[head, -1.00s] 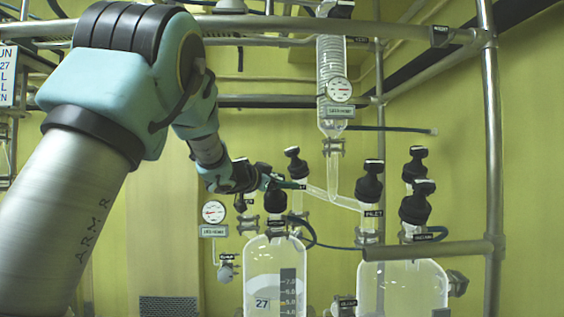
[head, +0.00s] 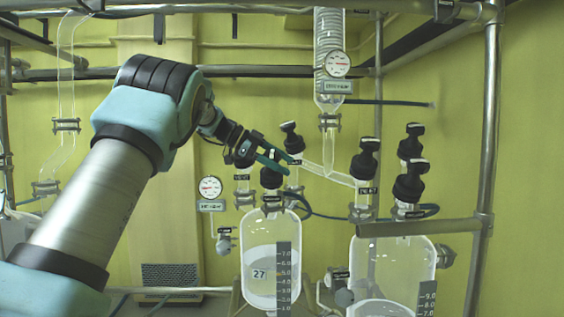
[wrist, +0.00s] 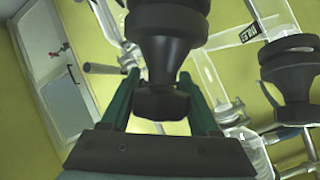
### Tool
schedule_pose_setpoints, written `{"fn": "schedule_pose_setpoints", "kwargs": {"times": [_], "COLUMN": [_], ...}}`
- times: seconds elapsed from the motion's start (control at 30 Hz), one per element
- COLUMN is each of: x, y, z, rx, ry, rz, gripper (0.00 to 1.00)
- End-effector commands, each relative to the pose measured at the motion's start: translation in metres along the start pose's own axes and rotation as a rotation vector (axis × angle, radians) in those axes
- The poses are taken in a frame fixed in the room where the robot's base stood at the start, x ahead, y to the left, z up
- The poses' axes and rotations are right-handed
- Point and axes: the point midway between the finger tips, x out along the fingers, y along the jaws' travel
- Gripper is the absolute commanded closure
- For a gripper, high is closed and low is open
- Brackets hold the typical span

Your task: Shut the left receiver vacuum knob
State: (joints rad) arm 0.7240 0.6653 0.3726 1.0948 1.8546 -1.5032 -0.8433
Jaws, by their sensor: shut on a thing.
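The left receiver (head: 258,255) is a clear glass vessel marked 27 with a scale strip, at the lower middle of the head view. A black knob (head: 271,180) stands on its top. My gripper (head: 289,165) reaches in from the left, its green fingers across the top of this knob. In the wrist view the knob (wrist: 165,55) sits between the two fingers, its smaller cap end (wrist: 160,104) nearest my palm. The gripper is shut on it. The fingers partly hide the knob top in the head view. I cannot read its label.
Other black knobs stand close by, one behind left (head: 244,157), one behind (head: 291,138) and one right (head: 365,160). A pressure gauge (head: 209,187) is left of the receiver. A metal rail (head: 420,227) crosses in front of a second vessel (head: 392,270) at right.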

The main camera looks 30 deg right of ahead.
Motion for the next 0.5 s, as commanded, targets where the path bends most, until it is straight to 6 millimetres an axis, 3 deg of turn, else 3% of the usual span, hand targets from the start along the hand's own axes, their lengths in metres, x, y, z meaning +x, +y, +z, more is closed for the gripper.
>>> {"fn": "schedule_pose_setpoints", "kwargs": {"times": [0.5], "x": [0.0017], "y": [0.0093], "z": [0.0028], "rx": [0.109], "ry": [0.001], "rz": [0.231], "gripper": [0.94]}}
